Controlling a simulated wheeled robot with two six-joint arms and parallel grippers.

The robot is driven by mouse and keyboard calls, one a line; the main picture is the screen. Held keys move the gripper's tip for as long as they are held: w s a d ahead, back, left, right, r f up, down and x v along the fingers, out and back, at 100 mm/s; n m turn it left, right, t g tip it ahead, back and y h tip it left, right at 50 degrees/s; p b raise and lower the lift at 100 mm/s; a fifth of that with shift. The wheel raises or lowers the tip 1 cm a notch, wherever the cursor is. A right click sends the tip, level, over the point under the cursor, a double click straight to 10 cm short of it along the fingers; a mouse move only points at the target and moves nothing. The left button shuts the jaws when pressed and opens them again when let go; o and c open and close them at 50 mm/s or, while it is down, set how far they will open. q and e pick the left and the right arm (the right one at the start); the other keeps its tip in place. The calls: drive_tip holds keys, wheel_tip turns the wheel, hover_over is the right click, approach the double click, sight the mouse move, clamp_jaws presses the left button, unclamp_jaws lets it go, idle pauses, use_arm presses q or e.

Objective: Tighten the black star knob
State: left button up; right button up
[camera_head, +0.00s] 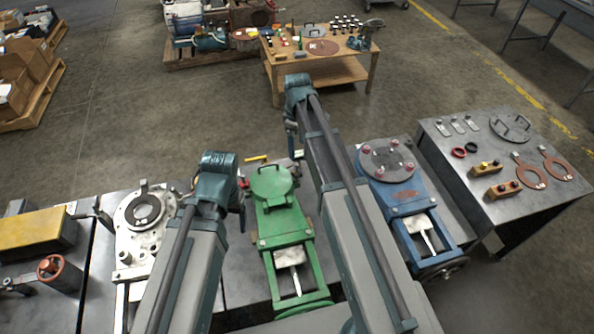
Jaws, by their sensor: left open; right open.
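I cannot make out a black star knob anywhere in the head view; it may be hidden behind my arms or too small to tell. My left gripper (243,208) hangs below its wrist, beside the left edge of the green valve (270,184), and looks empty. My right gripper (293,150) hangs beyond the green valve's round lid, left of the blue valve (403,193), and also looks empty. Both grippers are open, small and partly hidden by my own wrists. A black handwheel (445,269) sits at the near end of the blue valve.
A pale metal valve (145,212) stands left, near a red handwheel (56,269) and a yellow block (32,232). A grey table (463,203) at right holds gaskets and a round cover. A wooden table (327,77) with small parts stands behind. Open floor lies between.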

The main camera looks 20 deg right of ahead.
sight(297, 164)
wheel_tip(297, 164, down, 13)
drive_tip(key=b, duration=1.2)
drive_tip(key=shift+r, duration=0.1)
drive_tip(key=shift+c, duration=0.3)
clamp_jaws()
